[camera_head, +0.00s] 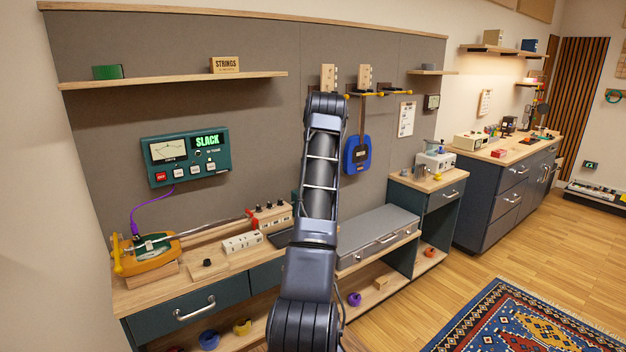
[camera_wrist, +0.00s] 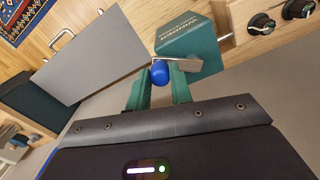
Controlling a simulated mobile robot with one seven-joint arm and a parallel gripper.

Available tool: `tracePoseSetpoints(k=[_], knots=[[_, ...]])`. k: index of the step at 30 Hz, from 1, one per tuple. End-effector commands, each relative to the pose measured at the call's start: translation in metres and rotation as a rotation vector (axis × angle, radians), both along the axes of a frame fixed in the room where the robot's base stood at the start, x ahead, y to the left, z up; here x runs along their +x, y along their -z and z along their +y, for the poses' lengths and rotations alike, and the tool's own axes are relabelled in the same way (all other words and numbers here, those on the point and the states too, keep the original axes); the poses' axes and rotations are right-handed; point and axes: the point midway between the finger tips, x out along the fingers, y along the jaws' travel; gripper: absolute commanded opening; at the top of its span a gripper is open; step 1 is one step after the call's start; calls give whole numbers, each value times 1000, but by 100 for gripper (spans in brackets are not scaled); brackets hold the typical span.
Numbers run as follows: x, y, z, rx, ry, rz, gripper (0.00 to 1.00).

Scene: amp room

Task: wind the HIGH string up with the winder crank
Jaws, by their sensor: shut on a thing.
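In the wrist view my gripper (camera_wrist: 158,88) has its two green fingers closed around a blue knob (camera_wrist: 159,72). In the head view my arm hides my gripper and most of the crank. A stringed instrument with an orange body (camera_head: 150,252) lies on the bench, its neck running right to a wooden head (camera_head: 271,216) with dark knobs. A green tuner box (camera_head: 184,158) on the wall reads SLACK.
A grey case (camera_head: 376,238) lies on the bench right of my arm; it also shows in the wrist view (camera_wrist: 96,58). A white block (camera_head: 242,242) lies before the neck. A blue guitar (camera_head: 357,154) hangs behind.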

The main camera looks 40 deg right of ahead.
Motion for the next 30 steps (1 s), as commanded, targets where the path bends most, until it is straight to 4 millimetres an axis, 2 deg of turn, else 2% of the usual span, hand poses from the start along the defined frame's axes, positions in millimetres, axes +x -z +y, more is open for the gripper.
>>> tracePoseSetpoints(k=[6, 15, 30], knots=[[-7, -1, 6, -2, 186, 1, 0], [-13, -1, 14, -1, 367, 0, 0], [-15, 0, 17, 0, 453, 1, 0]])
